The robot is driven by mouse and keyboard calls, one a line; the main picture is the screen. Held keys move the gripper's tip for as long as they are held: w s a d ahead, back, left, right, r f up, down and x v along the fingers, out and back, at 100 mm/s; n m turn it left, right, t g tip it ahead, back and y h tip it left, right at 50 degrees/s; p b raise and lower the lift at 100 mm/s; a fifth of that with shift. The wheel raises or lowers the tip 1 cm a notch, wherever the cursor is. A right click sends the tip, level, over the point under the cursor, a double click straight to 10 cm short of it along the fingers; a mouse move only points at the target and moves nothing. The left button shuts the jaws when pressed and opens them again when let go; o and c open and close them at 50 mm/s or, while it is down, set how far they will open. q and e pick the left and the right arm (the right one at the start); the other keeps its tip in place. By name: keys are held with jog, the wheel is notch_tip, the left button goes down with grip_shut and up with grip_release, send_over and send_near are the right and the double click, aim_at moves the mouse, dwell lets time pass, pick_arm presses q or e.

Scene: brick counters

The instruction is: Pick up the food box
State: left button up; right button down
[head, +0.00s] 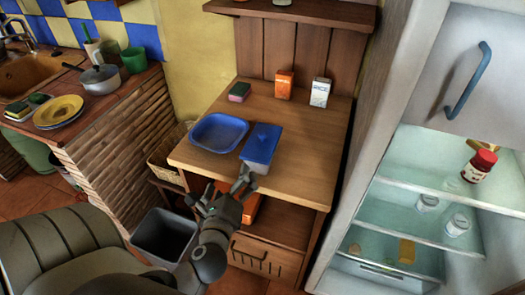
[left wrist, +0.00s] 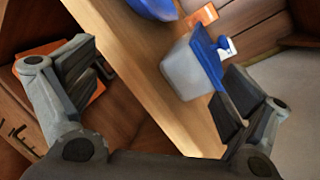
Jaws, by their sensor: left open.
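The food box (head: 260,147), a translucent container with a blue lid, stands on the wooden table (head: 300,135) near its front edge. In the left wrist view the food box (left wrist: 186,72) shows its pale side and blue lid, beyond my fingers and nearer the right one. My left gripper (head: 241,184) is open and empty at the table's front edge, just in front of the box. Its spread fingers also show in the left wrist view (left wrist: 160,95). I cannot tell whether a finger touches the box. My right gripper is not in view.
A blue plate (head: 219,132) lies left of the box. A sponge (head: 239,92), an orange carton (head: 284,84) and a white carton (head: 320,92) stand farther back. An open fridge (head: 440,190) is at the right. A dark bin (head: 164,237) stands below left.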

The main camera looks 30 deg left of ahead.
aim_at(260, 146)
pick_arm(q)
jog(key=m+t, duration=0.1)
jog(key=m, duration=0.2)
jog(key=w+d+r+m+t+h, duration=0.1)
jog(key=m, duration=0.1)
jog(key=d+r+m, duration=0.1)
jog(key=m, duration=0.2)
jog(key=shift+w+d+m+t+h, duration=0.25)
jog(key=shift+w+m+t+h, duration=0.05)
jog(key=shift+w+t, duration=0.1)
jog(key=shift+w+d+r+m+h, duration=0.1)
jog(key=shift+d+m+h, duration=0.2)
jog(key=shift+m, duration=0.3)
jog(key=shift+w+r+p, duration=0.1)
jog(key=shift+w+p, duration=0.2)
jog(key=shift+w, duration=0.05)
jog(key=p+x, duration=0.1)
jog(key=x, duration=0.3)
jog(key=shift+w+a, duration=0.15)
jog(key=shift+w, duration=0.1)
jog(key=shift+w+a+p, duration=0.1)
jog(key=shift+w+p, duration=0.25)
jog(key=shift+w, duration=0.1)
jog(key=p+x, duration=0.1)
jog(key=x, duration=0.3)
jog(key=shift+w, duration=0.3)
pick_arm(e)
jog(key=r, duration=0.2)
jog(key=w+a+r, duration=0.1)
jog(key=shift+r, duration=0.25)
